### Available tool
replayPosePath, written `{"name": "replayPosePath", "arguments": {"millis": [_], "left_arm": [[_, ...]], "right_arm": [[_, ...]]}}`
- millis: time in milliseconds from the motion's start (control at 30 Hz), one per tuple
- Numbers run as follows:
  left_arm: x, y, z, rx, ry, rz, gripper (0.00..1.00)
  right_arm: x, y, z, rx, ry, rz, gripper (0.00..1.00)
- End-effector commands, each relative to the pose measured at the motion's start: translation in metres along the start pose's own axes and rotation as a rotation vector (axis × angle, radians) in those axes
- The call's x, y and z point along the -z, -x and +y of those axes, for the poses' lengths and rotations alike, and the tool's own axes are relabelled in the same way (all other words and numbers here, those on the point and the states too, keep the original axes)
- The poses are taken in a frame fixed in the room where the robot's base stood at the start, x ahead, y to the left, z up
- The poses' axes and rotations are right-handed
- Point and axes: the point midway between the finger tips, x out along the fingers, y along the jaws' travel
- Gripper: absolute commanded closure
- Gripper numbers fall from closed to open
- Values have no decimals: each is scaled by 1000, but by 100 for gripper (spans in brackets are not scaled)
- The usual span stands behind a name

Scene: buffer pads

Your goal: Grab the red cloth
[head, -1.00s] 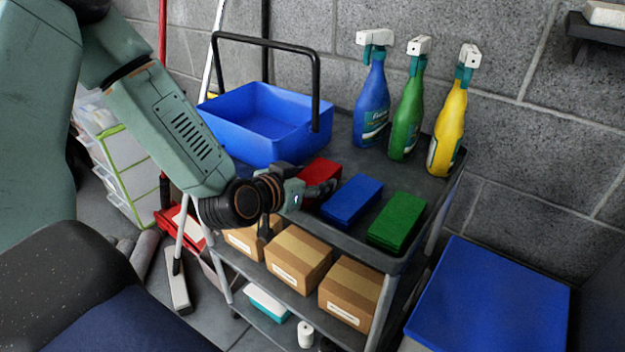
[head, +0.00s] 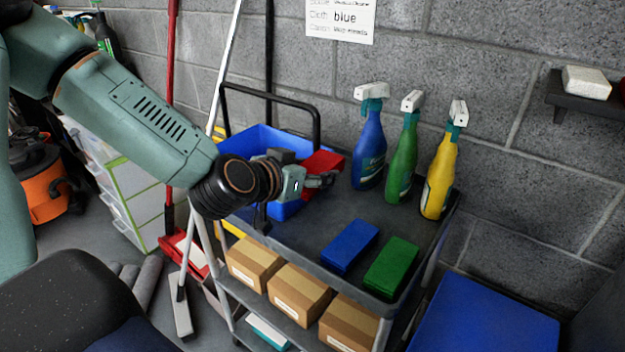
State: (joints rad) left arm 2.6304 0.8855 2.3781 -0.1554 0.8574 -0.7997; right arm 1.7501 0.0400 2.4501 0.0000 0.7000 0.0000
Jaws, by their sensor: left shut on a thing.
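The red cloth (head: 322,162) is a folded block, held up at the front right of the blue bucket. My left gripper (head: 322,179) is shut on the red cloth and holds it above the cart's top shelf. My wrist and fingers hide part of the cloth and part of the bucket. My right gripper is not in view.
The blue bucket (head: 253,143) with a black handle stands behind my left wrist. A blue cloth (head: 349,246) and a green cloth (head: 391,266) lie at the cart's front. Blue (head: 369,150), green (head: 402,160) and yellow (head: 439,175) spray bottles stand at the back right.

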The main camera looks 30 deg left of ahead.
Motion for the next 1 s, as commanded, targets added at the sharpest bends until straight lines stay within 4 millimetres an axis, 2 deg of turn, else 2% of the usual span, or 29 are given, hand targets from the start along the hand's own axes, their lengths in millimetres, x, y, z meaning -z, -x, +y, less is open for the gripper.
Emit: {"name": "replayPosePath", "arguments": {"millis": [33,600,800,1000], "left_arm": [[13,5,0,-1,3,3,70],[102,42,0,-1,1,3,70],[123,51,0,0,0,1,70],[131,54,0,0,0,0,70]], "right_arm": [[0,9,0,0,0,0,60],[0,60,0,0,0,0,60],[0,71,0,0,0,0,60],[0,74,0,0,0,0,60]]}}
